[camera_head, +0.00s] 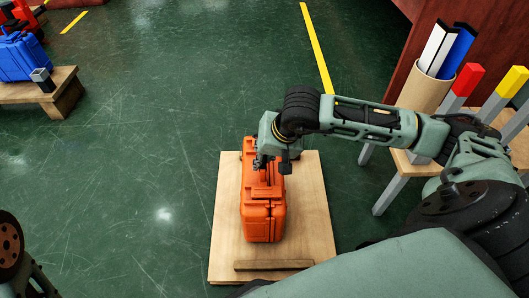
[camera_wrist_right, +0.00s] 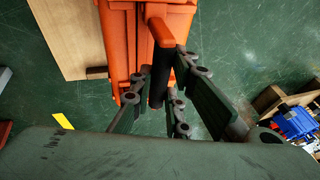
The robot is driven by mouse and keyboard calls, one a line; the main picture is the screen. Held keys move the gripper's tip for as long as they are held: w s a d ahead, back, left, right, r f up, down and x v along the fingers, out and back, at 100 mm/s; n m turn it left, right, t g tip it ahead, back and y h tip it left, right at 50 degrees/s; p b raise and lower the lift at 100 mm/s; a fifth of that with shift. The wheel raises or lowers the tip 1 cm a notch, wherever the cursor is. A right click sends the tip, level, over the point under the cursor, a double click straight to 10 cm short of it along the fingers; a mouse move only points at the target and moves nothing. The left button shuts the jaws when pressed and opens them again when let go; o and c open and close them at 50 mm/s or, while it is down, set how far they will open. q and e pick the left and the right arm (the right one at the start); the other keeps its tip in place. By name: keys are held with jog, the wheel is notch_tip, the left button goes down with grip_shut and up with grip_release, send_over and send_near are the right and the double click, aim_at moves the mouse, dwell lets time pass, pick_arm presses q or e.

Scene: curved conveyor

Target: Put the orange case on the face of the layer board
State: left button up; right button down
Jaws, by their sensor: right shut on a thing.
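The orange case (camera_head: 263,218) is upright over the pale wooden layer board (camera_head: 228,215), its long side running towards me. I cannot tell whether its underside touches the board. My right gripper (camera_head: 270,165) is above the far part of the case and shut on its handle. In the right wrist view the fingers (camera_wrist_right: 158,95) close around the handle's dark grip, and the case (camera_wrist_right: 118,45) is beside them with the board (camera_wrist_right: 62,42) beyond. My left gripper is out of view.
A dark wooden strip (camera_head: 273,265) lies across the board's near end. At right stands a wooden table (camera_head: 390,190) with a tube holder (camera_head: 424,92) and coloured-topped posts. A blue case (camera_head: 25,58) is on a low wooden stand at far left. Green floor is clear between.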

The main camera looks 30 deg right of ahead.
jog(key=shift+w+r, duration=0.1)
jog(key=shift+r, duration=0.05)
jog(key=c, duration=1.7)
grip_release()
jog(key=shift+f, duration=0.2)
